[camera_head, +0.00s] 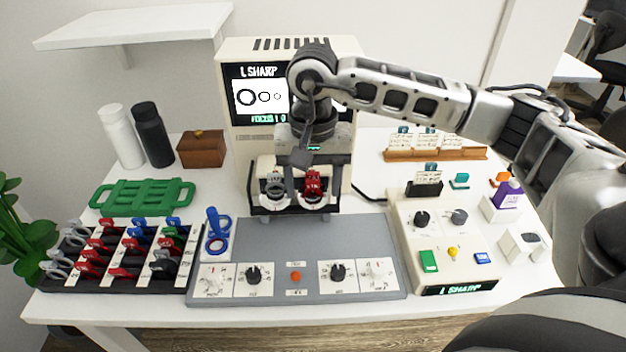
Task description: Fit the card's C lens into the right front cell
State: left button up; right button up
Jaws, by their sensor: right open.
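A lens with a red handle (313,184) stands upright at the right front cell (312,203) of the machine (243,150). A grey-white lens piece (275,188) is at the left front cell. My right gripper (302,160) is open, pointing down just above and between the two cells, close to the red handle; I cannot tell if it touches. The lens rack (120,262) at the left holds several grey, red, blue and black lenses. My left gripper is out of view.
A grey panel (300,245) with dials lies in front of the machine. A blue ring-shaped tool (217,240) stands at its left. A green tray (142,197), bottles (153,135) and a brown box (202,149) are back left. A card rack (435,154) is back right.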

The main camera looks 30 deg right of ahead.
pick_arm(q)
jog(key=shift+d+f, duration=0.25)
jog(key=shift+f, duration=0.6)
pick_arm(e)
jog(key=shift+f, duration=0.25)
jog(key=shift+r, duration=0.5)
pick_arm(q)
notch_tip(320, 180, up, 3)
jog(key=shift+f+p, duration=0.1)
jog(key=shift+p, duration=0.55)
pick_arm(e)
notch_tip(320, 180, up, 15)
jog(key=shift+r, duration=0.2)
